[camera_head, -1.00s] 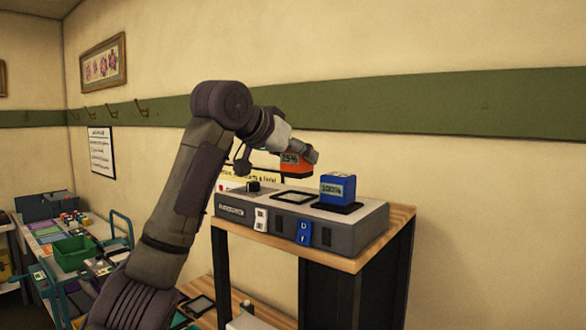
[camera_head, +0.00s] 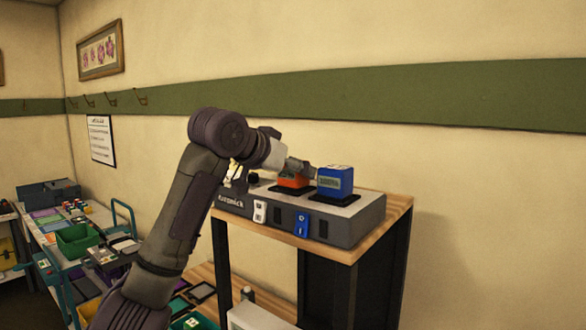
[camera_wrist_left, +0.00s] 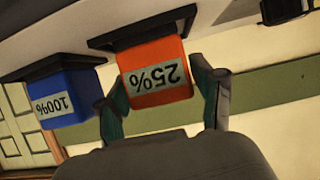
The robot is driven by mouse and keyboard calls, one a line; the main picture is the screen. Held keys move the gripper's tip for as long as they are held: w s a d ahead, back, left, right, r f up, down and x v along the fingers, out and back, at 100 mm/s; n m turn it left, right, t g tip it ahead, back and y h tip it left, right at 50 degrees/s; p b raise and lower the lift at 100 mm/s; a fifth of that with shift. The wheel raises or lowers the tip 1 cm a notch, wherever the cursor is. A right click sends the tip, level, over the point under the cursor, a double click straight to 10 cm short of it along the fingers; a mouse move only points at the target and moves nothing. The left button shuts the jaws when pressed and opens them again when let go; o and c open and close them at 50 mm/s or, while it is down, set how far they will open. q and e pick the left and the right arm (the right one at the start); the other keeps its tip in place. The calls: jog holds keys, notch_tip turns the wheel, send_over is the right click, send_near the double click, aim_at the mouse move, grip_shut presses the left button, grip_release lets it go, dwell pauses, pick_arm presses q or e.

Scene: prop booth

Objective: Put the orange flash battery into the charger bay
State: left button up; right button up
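The orange flash battery (camera_head: 292,181), labelled 25%, stands upright at the dark-rimmed left bay of the grey charger (camera_head: 343,228). In the left wrist view, the battery (camera_wrist_left: 155,75) appears upside down against the dark bay rim (camera_wrist_left: 142,28). My left gripper (camera_wrist_left: 160,82) has a finger on each side of it, with the tips against its sides. In the head view, my left gripper (camera_head: 301,167) is just above the battery and covers part of it. How deep the battery sits is hard to tell. My right gripper is in neither view.
A blue battery (camera_head: 336,181) marked 100% stands in the bay just to the right; it also shows in the left wrist view (camera_wrist_left: 68,98). The charger rests on a wooden-topped stand (camera_head: 398,212) by the wall. A cluttered cart (camera_head: 75,240) is at the left.

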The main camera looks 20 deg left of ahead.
pick_arm(q)
jog(key=shift+o, duration=0.5)
jog(key=shift+a, duration=0.1)
jog(key=shift+r, duration=0.25)
jog(key=b+v, duration=0.6)
jog(key=v, duration=0.6)
jog(key=shift+f, duration=0.15)
dwell(1.5)
